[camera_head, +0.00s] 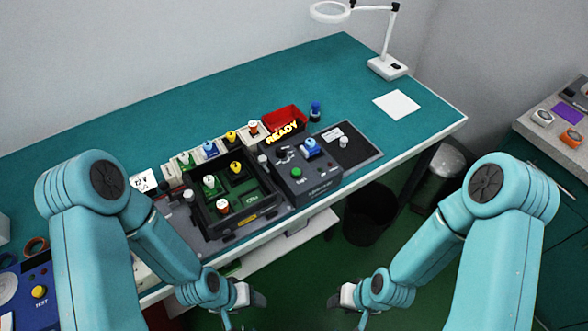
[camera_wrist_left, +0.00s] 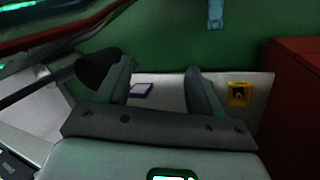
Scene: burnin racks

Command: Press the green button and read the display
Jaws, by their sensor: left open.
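The green button (camera_head: 296,172) is a small round button on the front left of a dark grey test box (camera_head: 318,183) on the teal bench in the head view. My left gripper (camera_head: 246,303) is below the bench's front edge, well apart from the button. In the left wrist view its two fingers (camera_wrist_left: 160,88) are spread with nothing between them. My right gripper (camera_head: 346,300) is low in front of the bench; its jaws are too small to judge.
A blue-topped part (camera_head: 311,148) sits on the test box. A dark tray (camera_head: 202,219) with several coloured-knob parts is to its left. A red bin (camera_head: 285,117) is behind. A magnifier lamp (camera_head: 388,66) and white sheet (camera_head: 397,105) are at the right; the back left bench is clear.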

